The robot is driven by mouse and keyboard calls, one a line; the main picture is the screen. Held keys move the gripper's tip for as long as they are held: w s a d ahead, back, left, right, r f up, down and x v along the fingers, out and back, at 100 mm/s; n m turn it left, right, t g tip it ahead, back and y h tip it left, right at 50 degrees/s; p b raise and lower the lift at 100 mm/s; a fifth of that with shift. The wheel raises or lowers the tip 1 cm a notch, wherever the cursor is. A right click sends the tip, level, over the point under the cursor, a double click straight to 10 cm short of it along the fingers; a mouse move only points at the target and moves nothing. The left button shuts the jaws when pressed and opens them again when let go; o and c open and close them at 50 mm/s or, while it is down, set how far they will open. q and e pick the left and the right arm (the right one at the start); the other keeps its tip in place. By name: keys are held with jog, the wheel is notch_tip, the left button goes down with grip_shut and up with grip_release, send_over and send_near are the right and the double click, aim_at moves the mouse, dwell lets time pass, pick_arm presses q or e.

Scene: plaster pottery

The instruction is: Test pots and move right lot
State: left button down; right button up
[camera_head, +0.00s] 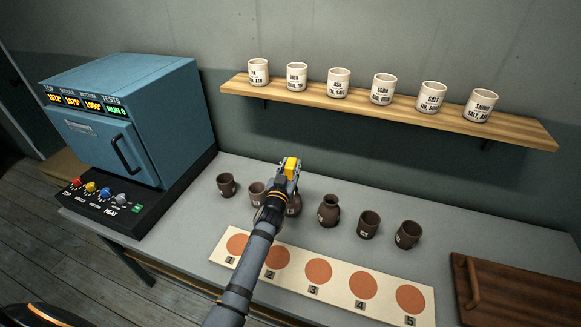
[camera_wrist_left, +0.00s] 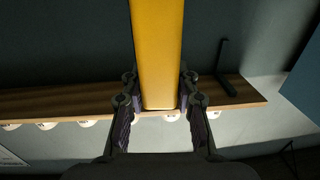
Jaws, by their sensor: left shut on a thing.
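My left gripper (camera_head: 290,178) is shut on a yellow bar (camera_head: 291,164), held above the back of the table. In the left wrist view the bar (camera_wrist_left: 157,55) sits between both fingers (camera_wrist_left: 158,115). Several small brown pots stand in a row: a leftmost cup (camera_head: 227,185), one beside it (camera_head: 256,194), one partly hidden behind my gripper (camera_head: 294,206), a necked pot (camera_head: 329,211), a cup (camera_head: 368,225) and a rightmost cup (camera_head: 408,235). Some bear small white labels. My right gripper is out of view.
A blue kiln (camera_head: 135,120), its door shut, stands left with a display and coloured knobs. A cream board (camera_head: 290,284) with numbered terracotta discs lies in front of the pots. White labelled cups stand on a wooden shelf (camera_head: 400,108). A brown wooden panel (camera_head: 520,295) lies right.

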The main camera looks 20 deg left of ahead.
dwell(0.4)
pick_arm(q)
notch_tip(320, 180, up, 7)
jog(key=p, duration=0.6)
jog(key=shift+p, duration=0.35)
